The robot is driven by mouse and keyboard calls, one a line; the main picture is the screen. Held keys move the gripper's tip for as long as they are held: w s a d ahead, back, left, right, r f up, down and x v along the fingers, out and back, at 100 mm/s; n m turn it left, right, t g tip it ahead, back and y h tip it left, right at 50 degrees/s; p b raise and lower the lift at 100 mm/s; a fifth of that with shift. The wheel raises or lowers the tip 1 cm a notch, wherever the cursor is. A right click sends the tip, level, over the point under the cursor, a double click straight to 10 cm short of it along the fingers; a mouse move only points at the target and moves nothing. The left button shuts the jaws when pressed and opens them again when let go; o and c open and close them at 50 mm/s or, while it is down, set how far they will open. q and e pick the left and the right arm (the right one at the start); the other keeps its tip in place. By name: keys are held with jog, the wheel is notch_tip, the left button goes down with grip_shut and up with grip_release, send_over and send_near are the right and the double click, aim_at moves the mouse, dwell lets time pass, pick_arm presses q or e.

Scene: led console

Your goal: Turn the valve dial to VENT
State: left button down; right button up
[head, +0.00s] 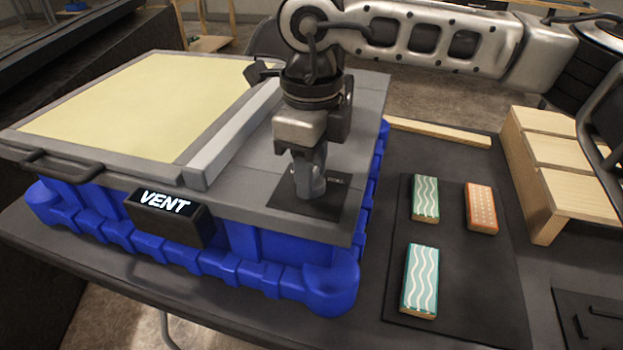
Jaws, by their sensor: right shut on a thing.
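The valve dial's dark square plate (322,206) lies on the grey top of the blue console (300,262), at its right end. My right gripper (309,190) points straight down over this plate and is shut on the valve dial, which the fingers mostly hide. Small lettering shows on the plate's far right corner, too small to read. The dial's pointing direction is hidden. A black display box (168,217) on the console's front edge reads VENT in lit white letters. My left gripper is not in the picture.
A pale panel with a grey frame (195,152) and a front handle (68,170) covers the console's left part. Right of it, a dark mat (455,265) holds two green wavy blocks (420,280) and an orange block (481,208). A wooden stepped box (545,185) stands far right.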

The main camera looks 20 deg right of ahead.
jog(key=n+b, duration=0.1)
jog(key=n, duration=0.2)
jog(key=shift+f+b, duration=0.1)
jog(key=shift+b, duration=0.2)
jog(key=n+b, duration=0.1)
jog(key=n, duration=0.1)
jog(key=shift+n, duration=0.3)
jog(key=shift+n+b, duration=0.45)
jog(key=shift+n, duration=0.35)
jog(key=shift+n+b, duration=0.4)
jog(key=shift+n, duration=0.7)
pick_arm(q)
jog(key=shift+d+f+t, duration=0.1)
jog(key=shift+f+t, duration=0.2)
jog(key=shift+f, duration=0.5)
pick_arm(e)
jog(key=shift+n, duration=0.3)
jog(key=shift+r, duration=0.2)
jog(key=o, duration=1)
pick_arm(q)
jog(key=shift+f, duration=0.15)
